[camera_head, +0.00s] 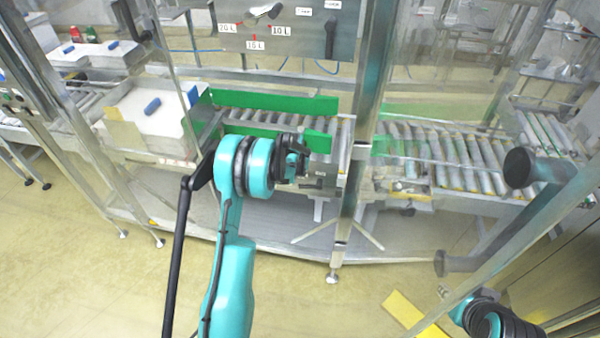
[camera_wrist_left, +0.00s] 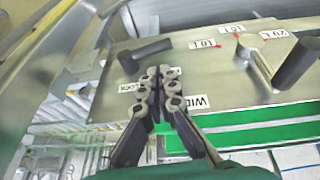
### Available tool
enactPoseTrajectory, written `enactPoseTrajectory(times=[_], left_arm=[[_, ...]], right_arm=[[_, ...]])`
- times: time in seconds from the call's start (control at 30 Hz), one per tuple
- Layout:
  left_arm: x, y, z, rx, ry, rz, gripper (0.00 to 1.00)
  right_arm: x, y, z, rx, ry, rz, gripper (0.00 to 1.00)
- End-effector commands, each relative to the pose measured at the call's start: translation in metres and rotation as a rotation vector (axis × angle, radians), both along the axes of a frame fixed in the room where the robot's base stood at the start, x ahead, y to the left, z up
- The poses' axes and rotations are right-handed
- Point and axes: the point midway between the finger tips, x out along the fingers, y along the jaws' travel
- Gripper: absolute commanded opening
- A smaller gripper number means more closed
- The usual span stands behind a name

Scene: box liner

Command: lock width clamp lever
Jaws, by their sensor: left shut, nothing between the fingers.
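A metal control panel (camera_head: 290,45) carries a black lever (camera_head: 330,38) that points down, right of the 20 L, 15 L and 10 L labels. In the left wrist view a black lever (camera_wrist_left: 145,50) lies on the panel, tilted slightly, above a partly hidden label (camera_wrist_left: 131,86) that seems to read LOCK. My left gripper (camera_wrist_left: 160,72) is shut and empty, its tips below and beside that lever, apart from it in the picture. A label starting WID (camera_wrist_left: 200,102) sits right of the fingers. In the head view the left gripper (camera_head: 297,162) is by the rollers. My right gripper is out of view.
A second lever (camera_wrist_left: 293,65) sits by the volume labels. Green guides (camera_head: 275,102) border the roller conveyor (camera_head: 405,145). A metal post (camera_head: 362,120) stands right of the left gripper. A white box (camera_head: 150,115) is at left. The floor in front is mostly open.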

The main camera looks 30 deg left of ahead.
Motion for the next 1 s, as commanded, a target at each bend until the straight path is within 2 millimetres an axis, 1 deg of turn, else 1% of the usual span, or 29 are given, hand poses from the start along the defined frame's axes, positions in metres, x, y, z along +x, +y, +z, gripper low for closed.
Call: enactPoseTrajectory(times=[0.03,0.2,0.3,0.4,0.57,1.0], left_arm=[[0.005,0.000,-0.013,0.000,0.000,0.000,0.00],[0.016,0.001,-0.044,0.000,0.000,0.000,0.00],[0.019,-0.001,-0.058,0.000,0.000,0.000,0.00],[0.021,-0.002,-0.068,0.000,0.000,0.001,0.00],[0.023,-0.003,-0.074,0.000,0.000,0.001,0.00],[0.023,-0.003,-0.075,-0.008,-0.002,0.001,0.00]], right_arm=[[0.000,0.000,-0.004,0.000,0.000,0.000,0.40],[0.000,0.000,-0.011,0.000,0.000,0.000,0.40],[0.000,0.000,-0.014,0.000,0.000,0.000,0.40],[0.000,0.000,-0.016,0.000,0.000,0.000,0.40],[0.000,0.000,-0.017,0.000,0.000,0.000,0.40],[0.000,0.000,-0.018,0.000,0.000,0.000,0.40]])
